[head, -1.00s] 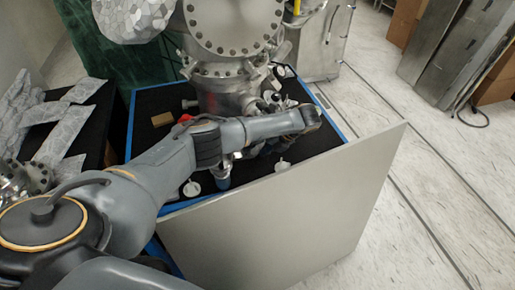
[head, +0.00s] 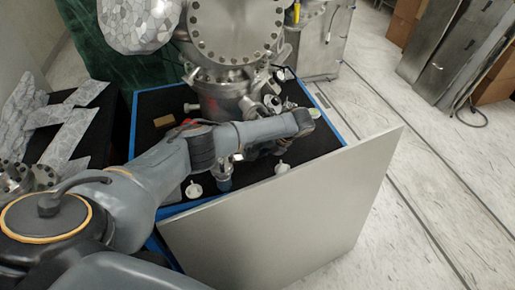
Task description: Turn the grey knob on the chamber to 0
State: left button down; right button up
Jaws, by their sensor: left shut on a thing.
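The metal chamber (head: 238,28), with a bolted round flange, stands on the black, blue-edged table at top centre. My left arm reaches in from the left across the table to the chamber's lower front. My left gripper (head: 262,149) is mostly hidden below and behind its wrist, close to small fittings at the chamber's base. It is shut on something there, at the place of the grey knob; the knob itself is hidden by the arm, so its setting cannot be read. My right gripper is not in view.
A large pale panel (head: 285,215) stands upright along the table's near edge. White round fittings (head: 194,190) sit on the table behind it. Foil-covered pieces (head: 75,130) lie at the left. The floor (head: 440,190) at the right is clear.

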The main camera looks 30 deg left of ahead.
pick_arm(q)
jog(key=c, duration=1)
grip_release()
jog(key=v, duration=1.2)
